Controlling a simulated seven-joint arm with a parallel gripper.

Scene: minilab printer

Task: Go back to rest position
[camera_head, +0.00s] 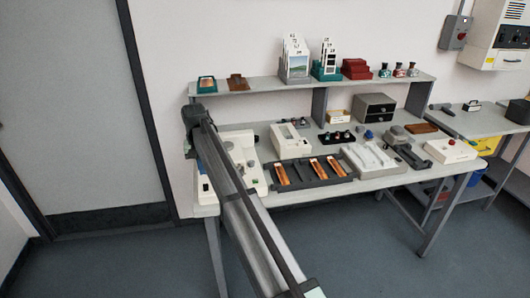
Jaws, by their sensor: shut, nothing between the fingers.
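My arm reaches from the bottom of the view up and left to the left end of the workbench (375,183). My gripper (188,152) is a small dark shape below the arm's far end, near the bench's left edge. It is shut and holds nothing. Its fingertips are too small to make out clearly. The arm hides part of a white machine (243,150) on the left of the bench.
A shelf (265,84) above the bench carries card stands and small bottles. A dark tray (310,182) with orange strips, a white tray (372,160) and a white box with a red button (450,151) stand on the bench. Open floor (130,265) lies at the left front.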

